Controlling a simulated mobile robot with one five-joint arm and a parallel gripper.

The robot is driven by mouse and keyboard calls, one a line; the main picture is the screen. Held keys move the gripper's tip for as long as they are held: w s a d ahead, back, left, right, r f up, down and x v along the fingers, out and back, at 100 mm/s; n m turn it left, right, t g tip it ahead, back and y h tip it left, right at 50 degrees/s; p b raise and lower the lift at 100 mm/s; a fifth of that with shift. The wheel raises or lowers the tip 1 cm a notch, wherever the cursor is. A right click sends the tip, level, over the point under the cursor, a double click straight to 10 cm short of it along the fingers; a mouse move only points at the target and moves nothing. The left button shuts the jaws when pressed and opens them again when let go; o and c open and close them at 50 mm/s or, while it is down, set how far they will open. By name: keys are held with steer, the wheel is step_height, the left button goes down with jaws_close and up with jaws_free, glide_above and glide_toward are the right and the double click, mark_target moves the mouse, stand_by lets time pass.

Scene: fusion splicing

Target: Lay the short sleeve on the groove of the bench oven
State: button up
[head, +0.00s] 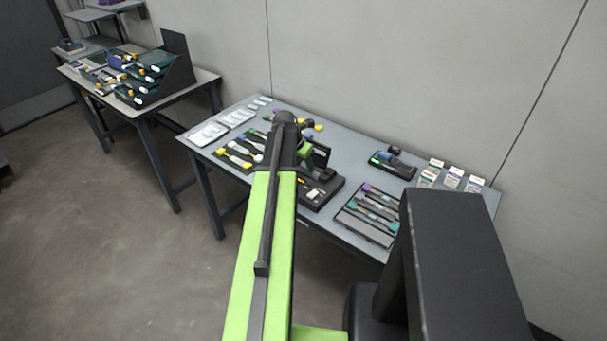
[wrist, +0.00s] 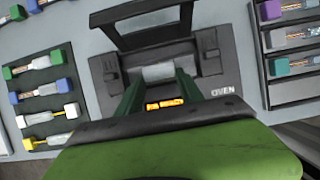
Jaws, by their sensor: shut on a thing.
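The bench oven (wrist: 215,82), marked OVEN, is below my gripper (wrist: 160,80) in the wrist view, with its dark lid (wrist: 150,22) raised at the far side. My gripper is shut on a small pale piece (wrist: 157,72) that looks like the short sleeve, over the middle of the oven. I cannot tell whether it touches the groove, which is largely hidden. An orange display (wrist: 165,104) shows between the fingers. In the head view the oven (head: 322,190) is partly behind my arm, and the sleeve cannot be made out.
A rack of capped pieces (wrist: 44,88) lies left of the oven and a tray with purple and teal-ended pieces (wrist: 262,60) lies right of it. The bench (head: 350,140) also bears a small black device (head: 392,163) and white cards (head: 453,178). Another table (head: 205,78) stands at the back left.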

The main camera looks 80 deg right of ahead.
step_height(320, 180, down, 2)
steer(key=shift+f+b, duration=0.1)
steer(key=shift+b, duration=0.25)
steer(key=shift+r, duration=0.25)
steer(key=shift+f, duration=0.2)
steer(key=o, duration=1.3)
steer(key=shift+r, duration=0.1)
